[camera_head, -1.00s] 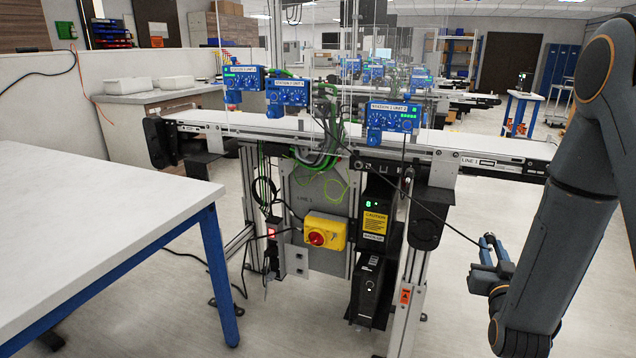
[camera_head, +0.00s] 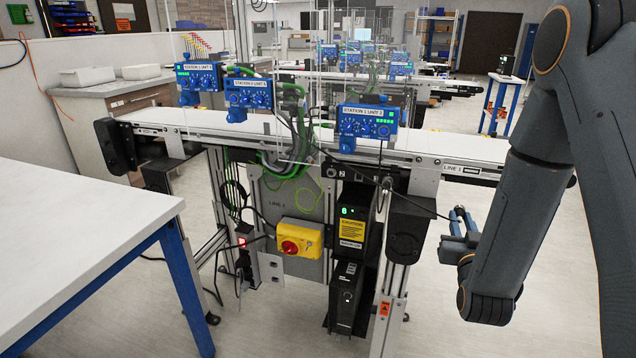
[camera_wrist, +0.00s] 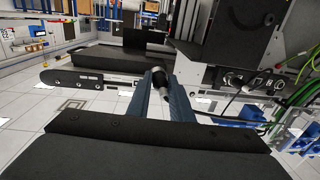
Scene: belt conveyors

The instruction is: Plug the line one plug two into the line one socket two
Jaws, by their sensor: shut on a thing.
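My gripper (camera_head: 458,222) is shut on a dark cylindrical plug (camera_wrist: 159,78), which shows between the blue fingers in the wrist view. In the head view, a black cable runs from the gripper up and left to the line 1 conveyor frame. The gripper is right of the frame's right leg, apart from it. Small dark sockets (camera_head: 335,172) with a number 2 label sit under the belt's front rail; their openings are too small to make out. A dark round connector (camera_wrist: 232,78) shows right of the held plug in the wrist view, with a gap between them.
The line 1 conveyor (camera_head: 225,122) carries blue station units (camera_head: 368,122). Below hang a yellow switch box (camera_head: 298,238) with a red knob and a black caution-labelled box (camera_head: 356,225). A white table (camera_head: 70,200) stands at the left. Green and black cables hang mid-frame.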

